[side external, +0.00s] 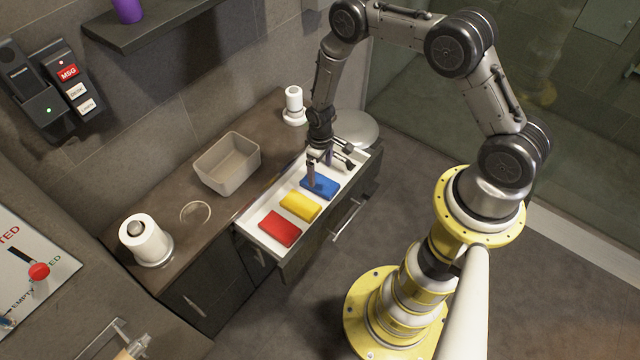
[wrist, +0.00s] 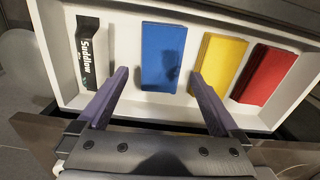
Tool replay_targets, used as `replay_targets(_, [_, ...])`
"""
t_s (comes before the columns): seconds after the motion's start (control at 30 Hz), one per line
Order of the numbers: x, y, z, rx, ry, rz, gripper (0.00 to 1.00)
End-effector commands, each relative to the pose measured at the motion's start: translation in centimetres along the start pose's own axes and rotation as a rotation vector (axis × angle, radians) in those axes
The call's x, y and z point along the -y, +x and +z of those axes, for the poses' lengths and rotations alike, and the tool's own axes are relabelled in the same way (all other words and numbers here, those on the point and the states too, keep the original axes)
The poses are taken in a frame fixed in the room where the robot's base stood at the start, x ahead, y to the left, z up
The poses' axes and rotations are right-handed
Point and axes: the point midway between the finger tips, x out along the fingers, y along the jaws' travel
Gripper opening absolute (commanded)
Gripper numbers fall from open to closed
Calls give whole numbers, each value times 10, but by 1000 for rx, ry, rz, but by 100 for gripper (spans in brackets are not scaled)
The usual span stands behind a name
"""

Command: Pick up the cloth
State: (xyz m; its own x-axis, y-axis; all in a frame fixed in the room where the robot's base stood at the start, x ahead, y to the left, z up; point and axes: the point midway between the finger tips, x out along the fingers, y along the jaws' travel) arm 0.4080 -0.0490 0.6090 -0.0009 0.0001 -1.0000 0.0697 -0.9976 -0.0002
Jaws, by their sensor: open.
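Folded cloths lie in a row in an open white drawer (side external: 262,241): a blue cloth (side external: 320,186), a yellow cloth (side external: 300,206) and a red cloth (side external: 279,229). The wrist view shows the blue cloth (wrist: 162,55), the yellow cloth (wrist: 217,64) and the red cloth (wrist: 264,74) from left to right. My gripper (side external: 325,168) is over the blue cloth's end of the drawer. In the wrist view my gripper (wrist: 158,75) is open and empty, its two purple fingers either side of the blue cloth's lower part. The height gap to the cloth is unclear.
A black-and-white tube marked "Suddlow" (wrist: 91,55) lies in the drawer left of the blue cloth. A beige bin (side external: 227,165), a white roll (side external: 144,240) and a white bottle (side external: 294,104) stand on the brown counter. The drawer's walls surround the cloths.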

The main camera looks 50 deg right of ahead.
Motion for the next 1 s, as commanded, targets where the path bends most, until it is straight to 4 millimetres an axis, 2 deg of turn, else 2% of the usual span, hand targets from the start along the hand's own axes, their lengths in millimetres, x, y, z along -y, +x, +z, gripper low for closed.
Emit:
replay_targets(0.4, [0,46,-4,0,0,0,100])
replay_targets(0.73, [0,52,-5,-2,0,0,100])
replay_targets(0.77, [0,52,-5,-2,0,0,98])
replay_targets(1.0, [0,52,-5,-1,0,0,55])
